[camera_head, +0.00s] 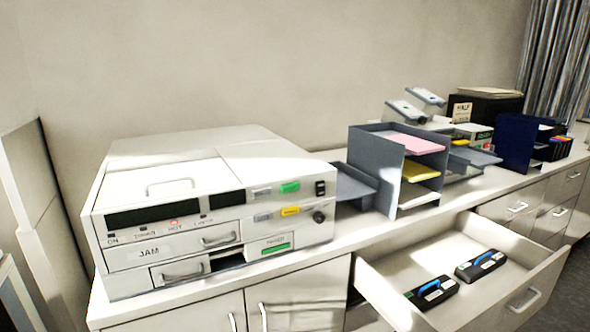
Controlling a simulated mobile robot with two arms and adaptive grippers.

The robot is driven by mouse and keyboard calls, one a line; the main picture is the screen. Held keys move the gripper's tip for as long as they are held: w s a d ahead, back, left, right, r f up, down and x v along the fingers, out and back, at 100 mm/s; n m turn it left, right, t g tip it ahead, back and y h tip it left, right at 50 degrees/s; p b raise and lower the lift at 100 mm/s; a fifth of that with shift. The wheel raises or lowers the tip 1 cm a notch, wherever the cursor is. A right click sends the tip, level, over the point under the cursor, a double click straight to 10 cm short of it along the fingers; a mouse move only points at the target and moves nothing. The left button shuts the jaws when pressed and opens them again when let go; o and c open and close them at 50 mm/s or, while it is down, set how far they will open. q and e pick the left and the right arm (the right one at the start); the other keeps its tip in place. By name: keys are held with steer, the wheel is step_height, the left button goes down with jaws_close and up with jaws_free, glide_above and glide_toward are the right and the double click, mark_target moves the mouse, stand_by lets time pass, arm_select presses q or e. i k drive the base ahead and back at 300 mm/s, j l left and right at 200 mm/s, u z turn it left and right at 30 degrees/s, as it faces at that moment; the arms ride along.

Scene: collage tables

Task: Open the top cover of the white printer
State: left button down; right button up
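The white printer (130,261) stands at the left end of the white counter. Its top cover (165,186) lies flat and closed, with a thin loop handle on it near the front. The front has dark display strips, green and yellow labels, a lit red mark, and a panel marked JAM with its own handle. Neither of my grippers shows in the head view.
A drawer (525,290) below the counter stands open, with two black cartridges with blue handles (480,264) inside. A grey tray rack (372,165) with coloured paper stands right of the printer. A dark box (485,106) and blue file holder (517,142) stand farther right.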

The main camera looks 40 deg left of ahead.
mark_target(118, 189)
steer(key=u, duration=2)
